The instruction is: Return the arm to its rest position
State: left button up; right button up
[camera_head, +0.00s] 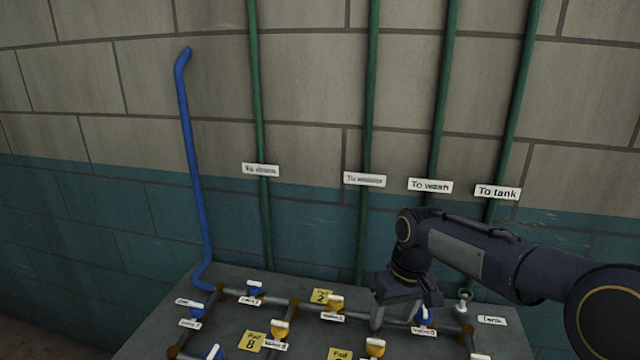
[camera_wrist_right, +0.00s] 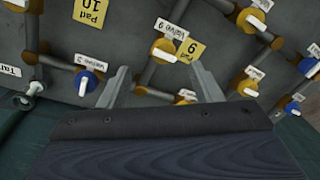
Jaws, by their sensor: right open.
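My right arm reaches in from the right in the head view. My right gripper (camera_head: 392,318) points down over the valve board (camera_head: 150,335), close to a blue valve (camera_head: 424,316). The right wrist view shows the two fingers of this gripper (camera_wrist_right: 158,80) spread apart with nothing held between them. A blue valve (camera_wrist_right: 88,82) lies left of the left finger there, and a yellow valve (camera_wrist_right: 163,50) shows beyond the gap. Whether a finger touches the board or a pipe, I cannot tell. My left gripper is not in view.
The board carries several pipes, blue and yellow valves, and yellow pad notes (camera_head: 252,341). A small tap (camera_head: 463,303) stands at its right. Green pipes (camera_head: 366,120) and a blue pipe (camera_head: 190,150) rise along the wall behind. Open air lies above the board's left side.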

jog(key=s+d+r+m+t+y, duration=0.1)
jog(key=s+d+r, duration=0.15)
jog(key=s, duration=0.55)
jog(key=s+d+r+m+t+y, duration=0.1)
jog(key=s+d+r+t, duration=0.15)
jog(key=s, duration=0.45)
jog(key=s+a+f+m+t, duration=0.1)
jog(key=s+f, duration=0.3)
jog(key=s, duration=0.7)
jog(key=shift+s+a+f+m+t, duration=0.2)
jog(key=shift+f+m+t, duration=0.2)
jog(key=shift+m, duration=0.5)
